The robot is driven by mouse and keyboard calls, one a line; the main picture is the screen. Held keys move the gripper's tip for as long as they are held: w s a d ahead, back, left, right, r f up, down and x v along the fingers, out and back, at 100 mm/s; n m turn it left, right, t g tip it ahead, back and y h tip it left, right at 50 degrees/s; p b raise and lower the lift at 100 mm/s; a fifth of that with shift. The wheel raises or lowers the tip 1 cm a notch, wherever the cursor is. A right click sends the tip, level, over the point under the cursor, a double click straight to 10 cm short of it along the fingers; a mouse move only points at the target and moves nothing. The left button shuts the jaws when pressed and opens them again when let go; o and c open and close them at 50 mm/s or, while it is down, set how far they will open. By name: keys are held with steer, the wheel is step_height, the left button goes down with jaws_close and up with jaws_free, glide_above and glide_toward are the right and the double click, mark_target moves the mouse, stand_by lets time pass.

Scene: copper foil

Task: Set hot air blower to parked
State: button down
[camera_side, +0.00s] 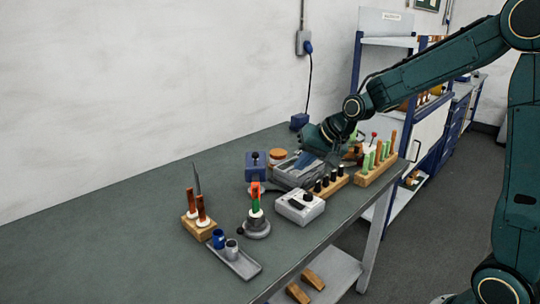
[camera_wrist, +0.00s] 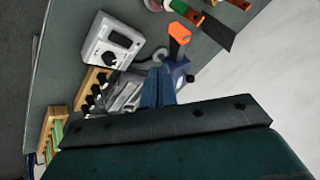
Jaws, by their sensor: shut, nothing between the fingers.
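No part is labelled as the hot air blower. I cannot read the dial's setting. My gripper (camera_side: 306,162) is shut and empty, above the grey tray (camera_side: 290,176) behind the white box.
A blue box with a black knob (camera_side: 256,166) stands behind the orange tool. Wooden racks of black pegs (camera_side: 330,186) and green-handled tools (camera_side: 375,165) line the right. A wooden block with red-handled tools (camera_side: 199,220) and a tray with cups (camera_side: 240,264) lie left. The bench's far left is clear.

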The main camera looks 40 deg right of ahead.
steer(key=w+a+f, duration=0.3)
steer(key=w+f, duration=0.5)
steer(key=shift+w+a, duration=0.25)
steer(key=shift+a, duration=0.15)
stand_by(0.3)
steer(key=shift+a+r, duration=0.1)
stand_by(0.4)
